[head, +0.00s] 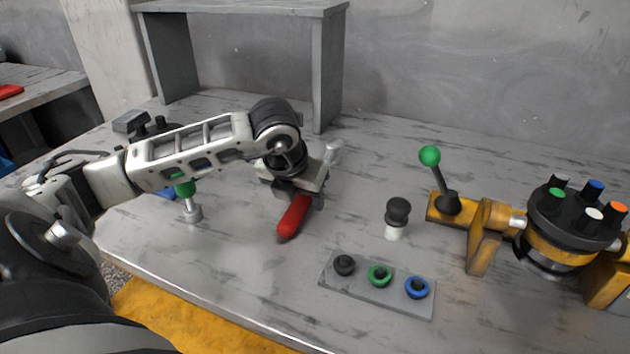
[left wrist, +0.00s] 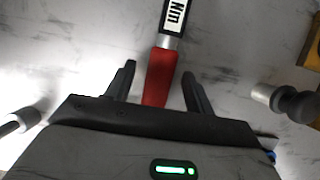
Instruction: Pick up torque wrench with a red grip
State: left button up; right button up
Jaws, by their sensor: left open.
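The torque wrench with a red grip (head: 293,219) lies on the table in the middle of the head view, partly hidden by my left gripper. In the left wrist view its red grip (left wrist: 159,77) points down between my fingers, and its pale shaft with an "Nm" label runs up out of view. My left gripper (head: 300,193) is above the wrench. In the left wrist view the left gripper (left wrist: 156,78) is open, with one finger on each side of the red grip and a gap on both sides. My right gripper is not in view.
A black-topped white plug (head: 397,217) stands right of the wrench. A grey plate (head: 375,289) with three coloured rings lies in front. The yellow motor assembly (head: 487,237) with a green-knobbed lever is at right. A green-collared tool (head: 190,205) stands at left. A grey shelf stands behind.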

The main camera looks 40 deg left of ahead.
pick_arm(q)
jog(key=shift+w+f, duration=0.15)
jog(key=shift+f, duration=0.35)
jog(key=shift+c, duration=0.3)
jog(key=c, duration=1)
jog(key=shift+a+r, duration=0.1)
grip_shut()
